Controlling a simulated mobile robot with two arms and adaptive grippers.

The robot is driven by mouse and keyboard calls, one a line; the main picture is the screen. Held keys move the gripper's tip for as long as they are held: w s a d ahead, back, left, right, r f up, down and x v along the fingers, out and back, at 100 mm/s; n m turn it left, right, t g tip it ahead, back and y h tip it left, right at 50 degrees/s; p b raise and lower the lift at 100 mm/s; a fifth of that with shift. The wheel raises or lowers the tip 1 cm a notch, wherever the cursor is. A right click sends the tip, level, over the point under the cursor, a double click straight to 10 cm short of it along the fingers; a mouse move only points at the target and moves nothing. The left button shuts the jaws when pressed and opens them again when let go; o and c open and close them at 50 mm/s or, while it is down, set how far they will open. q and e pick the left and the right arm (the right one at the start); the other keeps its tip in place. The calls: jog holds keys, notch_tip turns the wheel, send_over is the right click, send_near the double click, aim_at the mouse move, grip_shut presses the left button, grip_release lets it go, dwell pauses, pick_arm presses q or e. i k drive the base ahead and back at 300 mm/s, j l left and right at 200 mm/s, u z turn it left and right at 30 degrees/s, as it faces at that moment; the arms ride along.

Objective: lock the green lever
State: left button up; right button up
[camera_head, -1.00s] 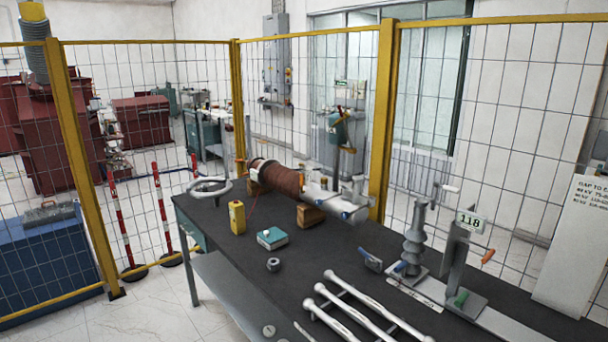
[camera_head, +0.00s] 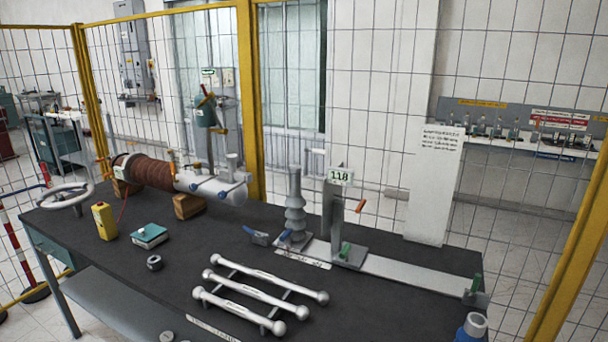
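A small green lever (camera_head: 345,251) stands at the foot of the grey upright stand (camera_head: 334,215) marked 118, on the dark table. A second green lever (camera_head: 476,284) stands at the right end of the flat grey bar (camera_head: 415,276) that runs from the stand. I cannot tell from here whether either lever is locked. An orange handle (camera_head: 361,206) sticks out from the upright stand. Neither of my grippers is in view.
The dark table (camera_head: 120,272) also bears a grey ribbed insulator (camera_head: 295,212), white rods (camera_head: 255,293), a brown bushing (camera_head: 152,173), a yellow box (camera_head: 104,221) and a teal box (camera_head: 149,236). A blue-and-grey cylindrical thing (camera_head: 473,326) is at lower right. Yellow-framed mesh fencing stands behind.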

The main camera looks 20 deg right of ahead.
aim_at(471, 298)
jog(key=z, duration=1.85)
